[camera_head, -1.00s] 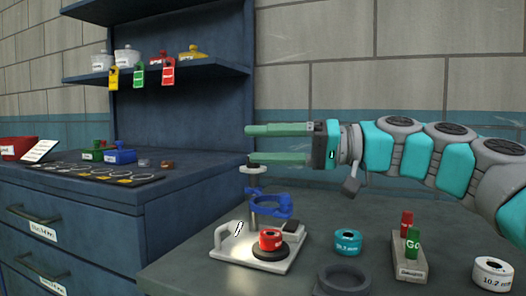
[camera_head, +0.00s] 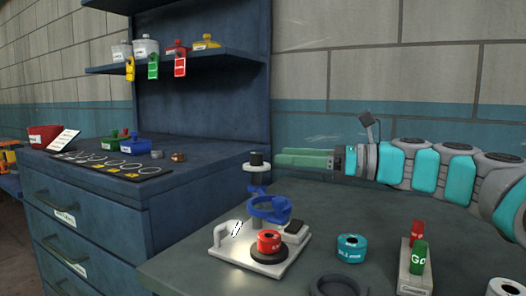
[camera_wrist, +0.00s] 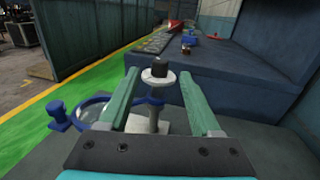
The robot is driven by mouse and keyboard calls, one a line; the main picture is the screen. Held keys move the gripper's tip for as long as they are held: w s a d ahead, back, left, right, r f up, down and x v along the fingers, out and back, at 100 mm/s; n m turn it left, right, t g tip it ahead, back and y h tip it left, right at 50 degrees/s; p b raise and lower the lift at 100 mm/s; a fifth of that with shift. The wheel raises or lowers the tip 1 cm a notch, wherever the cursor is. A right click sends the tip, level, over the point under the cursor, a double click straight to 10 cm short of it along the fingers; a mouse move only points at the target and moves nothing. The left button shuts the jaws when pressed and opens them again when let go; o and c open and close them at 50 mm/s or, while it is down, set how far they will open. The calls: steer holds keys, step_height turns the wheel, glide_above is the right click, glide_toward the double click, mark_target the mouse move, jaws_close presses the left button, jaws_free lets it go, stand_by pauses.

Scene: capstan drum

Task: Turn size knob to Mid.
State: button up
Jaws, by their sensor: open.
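A black knob (camera_head: 257,158) sits on a white disc at the top of a post on the white-based device (camera_head: 225,249). In the wrist view the knob (camera_wrist: 159,68) stands just ahead of my fingertips, centred between them. I cannot read any size marks on the disc. My gripper (camera_head: 279,158) has green fingers and points left at about the knob's height, just right of it. In the wrist view my gripper (camera_wrist: 159,75) is open and empty.
A teal cylinder (camera_head: 351,248), a dark ring (camera_head: 338,286) and a block with red and green pieces (camera_head: 415,270) stand on the grey table. A blue cabinet (camera_head: 95,222) stands at left, with a shelf (camera_head: 225,62) of lidded pots above.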

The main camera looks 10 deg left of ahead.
mark_target(257, 154)
steer(key=shift+w+a, duration=0.2)
steer(key=shift+a, duration=1.1)
steer(key=shift+w+a, duration=0.15)
steer(key=shift+a, duration=1.1)
steer(key=shift+w+a, duration=0.2)
steer(key=shift+a, duration=1.1)
steer(key=shift+c, duration=0.2)
jaws_close()
